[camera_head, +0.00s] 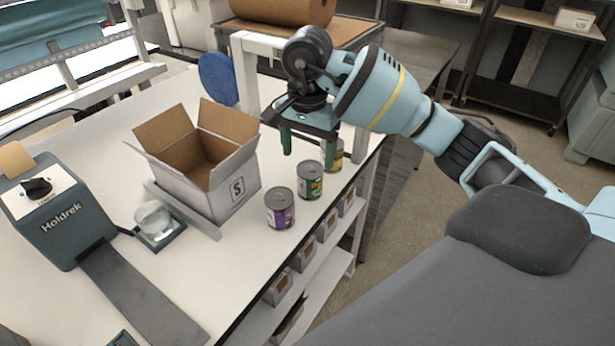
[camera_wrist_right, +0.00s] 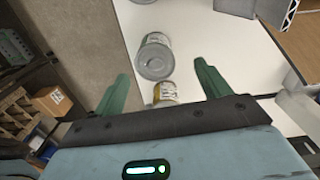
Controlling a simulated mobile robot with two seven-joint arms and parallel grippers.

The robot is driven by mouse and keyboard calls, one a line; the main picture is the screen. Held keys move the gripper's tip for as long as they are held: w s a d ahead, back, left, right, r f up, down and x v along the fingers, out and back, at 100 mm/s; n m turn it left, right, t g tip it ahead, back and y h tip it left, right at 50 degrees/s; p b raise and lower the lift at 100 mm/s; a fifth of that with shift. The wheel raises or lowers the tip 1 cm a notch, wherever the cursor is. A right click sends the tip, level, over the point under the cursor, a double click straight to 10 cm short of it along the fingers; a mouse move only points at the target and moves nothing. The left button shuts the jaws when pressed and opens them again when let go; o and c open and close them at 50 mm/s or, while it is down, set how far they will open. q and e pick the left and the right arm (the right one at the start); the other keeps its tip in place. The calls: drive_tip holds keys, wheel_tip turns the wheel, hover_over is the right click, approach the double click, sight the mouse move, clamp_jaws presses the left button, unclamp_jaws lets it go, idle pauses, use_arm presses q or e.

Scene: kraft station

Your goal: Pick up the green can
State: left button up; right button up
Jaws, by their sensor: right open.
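The green can (camera_head: 310,180) stands upright on the white table near its right edge. It is the middle one of three cans in a row, between a purple can (camera_head: 280,208) and a yellow-labelled can (camera_head: 334,155). My right gripper (camera_head: 308,143) points down above and just behind the green can, its green fingers apart and empty. One finger partly covers the yellow-labelled can. In the right wrist view my right gripper (camera_wrist_right: 162,85) has its fingers spread, with two cans in front; which cans these are is hard to tell. My left gripper is not in view.
An open cardboard box (camera_head: 235,190) stands left of the cans. A white frame post (camera_head: 245,75) rises behind. Small boxes (camera_head: 327,225) sit on a shelf under the table edge.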

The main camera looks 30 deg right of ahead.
sight(310, 168)
wheel_tip(310, 168, down, 2)
drive_tip(key=shift+f, duration=0.3)
drive_tip(key=shift+s+f, duration=0.15)
drive_tip(key=shift+f, duration=0.2)
drive_tip(key=f+p, duration=0.1)
drive_tip(key=f, duration=0.2)
drive_tip(key=shift+s, duration=0.2)
drive_tip(key=shift+f, duration=0.7)
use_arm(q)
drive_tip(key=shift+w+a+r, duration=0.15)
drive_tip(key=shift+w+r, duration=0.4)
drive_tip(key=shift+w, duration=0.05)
use_arm(e)
drive_tip(key=shift+c, duration=0.2)
